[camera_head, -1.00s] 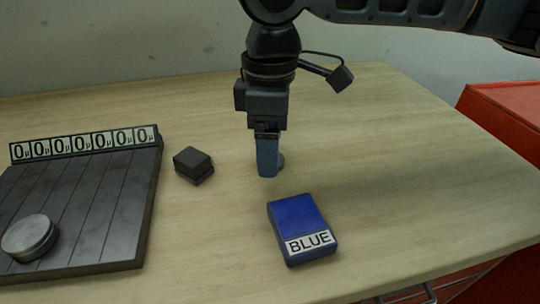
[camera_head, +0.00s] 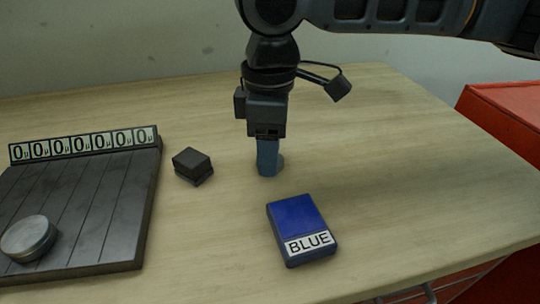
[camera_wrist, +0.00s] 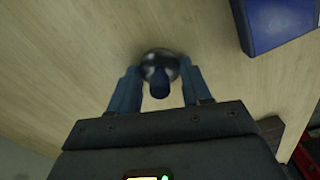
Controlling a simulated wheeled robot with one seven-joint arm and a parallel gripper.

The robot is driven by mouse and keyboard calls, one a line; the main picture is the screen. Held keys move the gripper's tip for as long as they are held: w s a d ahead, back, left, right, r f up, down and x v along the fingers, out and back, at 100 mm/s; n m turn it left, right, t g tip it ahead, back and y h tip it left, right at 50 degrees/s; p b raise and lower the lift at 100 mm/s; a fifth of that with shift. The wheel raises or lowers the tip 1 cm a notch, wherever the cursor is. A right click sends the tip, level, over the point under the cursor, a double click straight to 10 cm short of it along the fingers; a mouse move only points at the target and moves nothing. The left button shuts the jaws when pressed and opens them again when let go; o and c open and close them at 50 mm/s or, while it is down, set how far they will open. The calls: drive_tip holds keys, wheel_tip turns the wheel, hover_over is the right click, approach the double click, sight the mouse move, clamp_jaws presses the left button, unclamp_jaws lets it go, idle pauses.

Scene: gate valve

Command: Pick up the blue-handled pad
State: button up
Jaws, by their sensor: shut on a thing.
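The blue-handled pad (camera_wrist: 160,62) is a small round, dark, shiny piece with a short blue handle (camera_wrist: 160,88), seen between my fingers in the wrist view. In the head view only a grey edge of the pad (camera_head: 281,163) shows, just right of the fingers, at the tabletop. My gripper (camera_head: 267,172) points straight down with its blue fingers around the handle, low over the table. It is shut on the handle; in the wrist view my gripper (camera_wrist: 160,78) has one finger on each side. The fingers hide most of the pad in the head view.
A blue box labelled BLUE (camera_head: 297,215) lies in front of my gripper. A small dark block (camera_head: 193,166) stands to the left. A dark slatted board (camera_head: 80,215) with number tiles and a metal disc (camera_head: 28,238) is farther left. The table's right side is clear.

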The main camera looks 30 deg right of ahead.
drive_tip(key=shift+c, duration=0.5)
drive_tip(key=shift+r, duration=0.1)
drive_tip(key=shift+r, duration=0.5)
wheel_tip(320, 180, up, 3)
drive_tip(key=shift+f, duration=0.2)
drive_tip(key=s+d+r, duration=0.3)
drive_tip(key=s+r, duration=0.4)
drive_tip(key=s, duration=0.4)
drive_tip(key=shift+d+r+p, duration=0.15)
drive_tip(key=shift+d+p, duration=0.25)
